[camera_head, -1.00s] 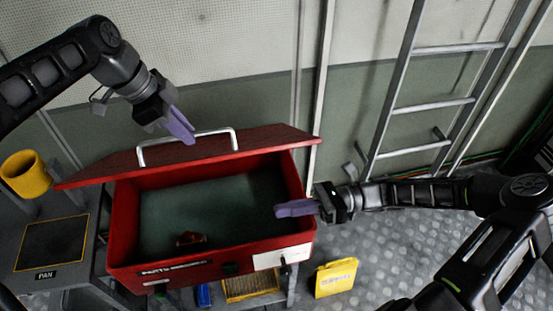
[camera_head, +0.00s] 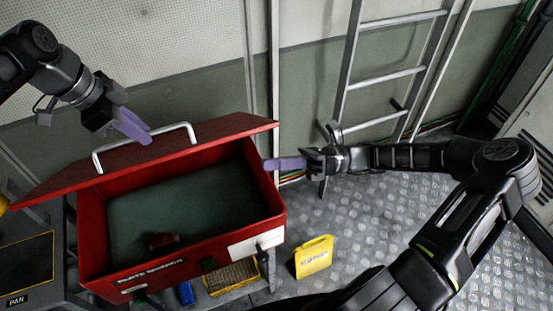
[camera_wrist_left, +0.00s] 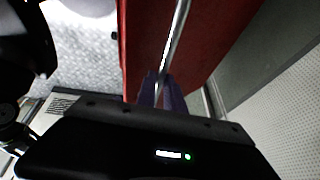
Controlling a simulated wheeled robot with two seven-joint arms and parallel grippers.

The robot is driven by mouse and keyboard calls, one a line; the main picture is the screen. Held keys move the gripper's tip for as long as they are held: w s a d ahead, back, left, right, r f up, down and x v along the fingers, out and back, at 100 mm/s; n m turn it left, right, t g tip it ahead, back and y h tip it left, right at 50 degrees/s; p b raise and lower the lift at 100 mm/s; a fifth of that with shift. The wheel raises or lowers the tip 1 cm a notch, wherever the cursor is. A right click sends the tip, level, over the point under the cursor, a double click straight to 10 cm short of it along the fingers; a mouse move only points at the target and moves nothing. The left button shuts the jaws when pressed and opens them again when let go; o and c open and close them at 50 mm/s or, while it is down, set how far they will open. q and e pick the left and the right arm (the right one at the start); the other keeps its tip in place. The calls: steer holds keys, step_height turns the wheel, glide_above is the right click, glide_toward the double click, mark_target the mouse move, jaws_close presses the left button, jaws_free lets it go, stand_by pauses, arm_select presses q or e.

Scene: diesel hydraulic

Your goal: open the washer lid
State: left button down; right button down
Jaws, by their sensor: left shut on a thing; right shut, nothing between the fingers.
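The parts washer is a red box (camera_head: 92,235) with a dark green interior, and it stands open. Its red lid (camera_head: 225,128) is tilted up along the back, with a metal bar handle (camera_head: 183,125) on it. My left gripper (camera_head: 138,132) is at the handle's left part, its purple fingers closed. In the left wrist view the handle bar (camera_wrist_left: 178,40) runs between the fingers (camera_wrist_left: 160,92). My right gripper (camera_head: 283,163) is shut and empty beside the washer's back right corner. A small reddish object (camera_head: 162,241) lies in the box.
A yellow case (camera_head: 314,257) stands on the metal floor right of the washer. A ladder (camera_head: 385,77) leans at the back wall. A dark panel marked PAN (camera_head: 25,265) is at left. Open floor lies at right.

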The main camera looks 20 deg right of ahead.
arm_select(q)
steer(key=shift+w+a+f, duration=0.2)
steer(key=shift+f, duration=0.05)
arm_select(e)
steer(key=w+a+r, duration=0.3)
steer(key=a+r, duration=0.1)
steer(key=a, duration=0.3)
steer(key=shift+w+a+r, duration=0.15)
steer(key=shift+w+r, duration=0.1)
steer(key=shift+r, duration=0.05)
